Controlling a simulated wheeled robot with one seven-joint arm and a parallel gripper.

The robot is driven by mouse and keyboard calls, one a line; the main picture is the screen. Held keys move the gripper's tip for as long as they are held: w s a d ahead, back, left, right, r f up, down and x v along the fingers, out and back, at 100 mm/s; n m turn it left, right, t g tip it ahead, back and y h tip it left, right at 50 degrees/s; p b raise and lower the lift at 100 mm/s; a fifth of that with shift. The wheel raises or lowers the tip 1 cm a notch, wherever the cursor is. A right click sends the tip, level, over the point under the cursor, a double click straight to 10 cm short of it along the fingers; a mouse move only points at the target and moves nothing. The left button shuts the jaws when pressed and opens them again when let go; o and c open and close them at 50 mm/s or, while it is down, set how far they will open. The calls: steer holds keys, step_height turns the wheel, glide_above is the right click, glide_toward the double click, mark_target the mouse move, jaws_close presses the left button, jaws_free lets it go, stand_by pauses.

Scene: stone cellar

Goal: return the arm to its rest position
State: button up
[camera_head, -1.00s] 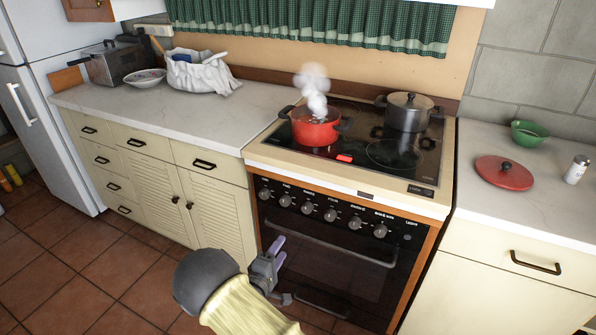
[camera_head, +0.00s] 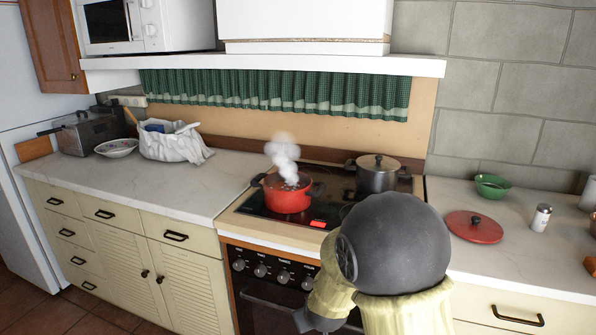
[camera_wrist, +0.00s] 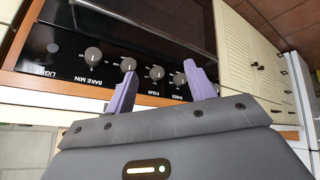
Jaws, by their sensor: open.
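My arm, with a big dark grey rounded joint and pale yellow sleeves, stands in front of the right part of the stove (camera_head: 246,229) in the head view. I cannot tell the exact gap between fingers and panel.
A steaming red pot (camera_head: 288,197) and a grey lidded pot (camera_head: 377,174) stand on the hob. A red lid (camera_head: 473,227), green bowl (camera_head: 492,186) and shaker (camera_head: 541,217) are on the right counter. A white bag (camera_head: 172,144) lies on the left counter.

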steer(key=s+d+r+m+g, duration=0.2)
steer(key=s+d, duration=0.3)
steer(key=s, duration=0.4)
steer(key=s+d+r+m+g, duration=0.2)
steer(key=s+d+r+g, duration=0.1)
steer(key=s+d, duration=0.4)
steer(key=w+a+p+v, duration=0.1)
steer(key=w+p+v, duration=0.1)
steer(key=p+v, duration=1.5)
steer(key=shift+a+r+m+p, duration=0.3)
steer(key=shift+a+r+p, duration=0.05)
steer(key=shift+r+p, duration=0.25)
steer(key=shift+s+f, duration=0.1)
steer(key=shift+s, duration=0.05)
